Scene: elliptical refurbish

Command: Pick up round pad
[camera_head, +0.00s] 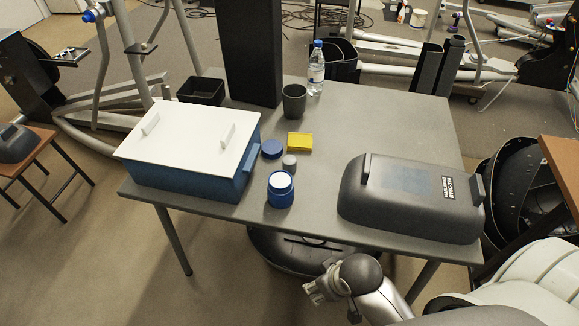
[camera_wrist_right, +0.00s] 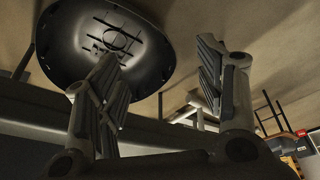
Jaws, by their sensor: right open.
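A small grey round piece (camera_head: 289,161), which looks like the round pad, sits on the grey table (camera_head: 330,215) in the head view. A flat blue round lid (camera_head: 272,149) lies just behind and left of it, and a blue jar with a white top (camera_head: 281,190) stands in front of it. My right gripper (camera_head: 318,290) is below the table's front edge, well away from these pieces. In the right wrist view its two fingers (camera_wrist_right: 158,75) are spread apart with nothing between them. My left gripper is not in view.
A blue box with a white lid (camera_head: 188,144) stands at the left and a dark grey case (camera_head: 410,198) at the right. A yellow box (camera_head: 299,142), dark cup (camera_head: 294,101) and water bottle (camera_head: 316,68) stand farther back. A black shell (camera_wrist_right: 145,45) is under the table.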

